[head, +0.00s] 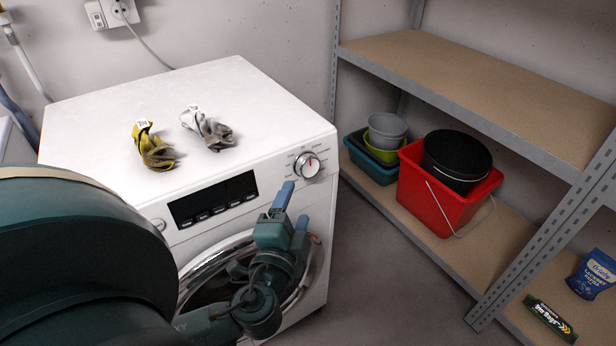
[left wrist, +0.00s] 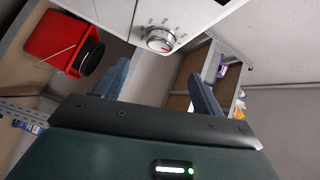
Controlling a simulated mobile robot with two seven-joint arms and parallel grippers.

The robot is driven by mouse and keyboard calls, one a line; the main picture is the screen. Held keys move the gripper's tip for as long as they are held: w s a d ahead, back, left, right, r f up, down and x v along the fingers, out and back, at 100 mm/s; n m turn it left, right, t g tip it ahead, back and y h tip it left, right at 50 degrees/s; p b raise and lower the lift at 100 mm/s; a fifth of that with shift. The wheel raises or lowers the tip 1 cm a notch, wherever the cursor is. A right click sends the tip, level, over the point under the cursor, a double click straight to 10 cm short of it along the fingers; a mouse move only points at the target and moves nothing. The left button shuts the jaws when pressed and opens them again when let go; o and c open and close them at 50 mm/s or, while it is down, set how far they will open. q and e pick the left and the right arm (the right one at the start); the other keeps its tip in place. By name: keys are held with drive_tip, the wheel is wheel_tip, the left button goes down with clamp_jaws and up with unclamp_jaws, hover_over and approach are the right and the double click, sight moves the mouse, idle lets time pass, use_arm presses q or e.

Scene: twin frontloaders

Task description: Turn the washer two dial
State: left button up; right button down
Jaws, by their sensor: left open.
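The washer (head: 262,205) is a white front loader with a dark display and a round door. Its dial (head: 307,165) is a silver knob with a red mark, at the right end of the front panel. The dial also shows in the left wrist view (left wrist: 160,39), at the top centre. My left gripper (head: 293,205) is below and slightly left of the dial, in front of the machine. In the left wrist view its two blue fingers (left wrist: 158,82) are spread apart with nothing between them. The dial lies beyond the fingertips, apart from them. My right gripper is not in view.
A yellow cloth (head: 152,147) and a grey cloth (head: 208,129) lie on the washer top. A grey shelf unit (head: 470,85) stands to the right, holding a red bucket (head: 440,205), other tubs and a blue pouch (head: 594,273). Floor shows between washer and shelf.

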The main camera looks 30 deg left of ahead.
sight(310, 168)
use_arm(q)
drive_tip(key=x, duration=1)
drive_tip(key=shift+w+a, duration=0.15)
drive_tip(key=shift+w, duration=0.2)
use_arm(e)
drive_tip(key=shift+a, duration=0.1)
use_arm(q)
drive_tip(key=shift+c, duration=0.4)
